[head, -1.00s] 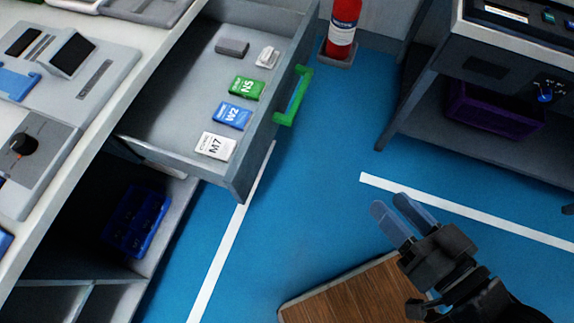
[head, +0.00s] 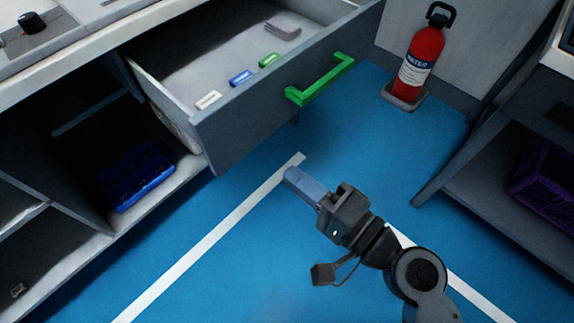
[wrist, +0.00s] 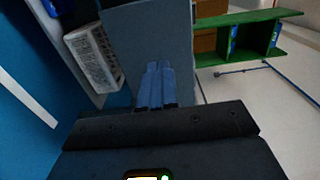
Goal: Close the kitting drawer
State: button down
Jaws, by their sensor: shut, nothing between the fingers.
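The kitting drawer (head: 265,115) is pulled open from the workbench at upper left. Its grey front panel carries a green handle (head: 322,82). Inside lie small white, blue and green labelled pieces and a grey piece (head: 283,28). My gripper (head: 291,177) is shut and empty. In the head view it appears below the drawer front, over the blue floor, with a visible gap to the panel. In the wrist view its blue fingers (wrist: 156,84) lie together against a grey-blue surface that may be the drawer front; contact cannot be told.
A red fire extinguisher (head: 420,62) stands behind the drawer at right. A dark table with a purple crate (head: 545,180) is at far right. A blue bin (head: 136,177) sits on the bench's lower shelf. Blue floor before the drawer is clear.

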aim_at(233, 128)
jog(key=x, duration=1.3)
jog(key=shift+p, duration=0.3)
jog(key=shift+w+a, duration=0.1)
jog(key=b+x, duration=0.9)
jog(key=x, duration=1.8)
jog(key=shift+w+a, duration=0.3)
jog(key=shift+w+a+b, duration=0.2)
jog(key=shift+a+b, duration=0.1)
jog(key=shift+b, duration=0.05)
jog(key=shift+w+a+r, duration=0.15)
jog(key=shift+r, duration=0.15)
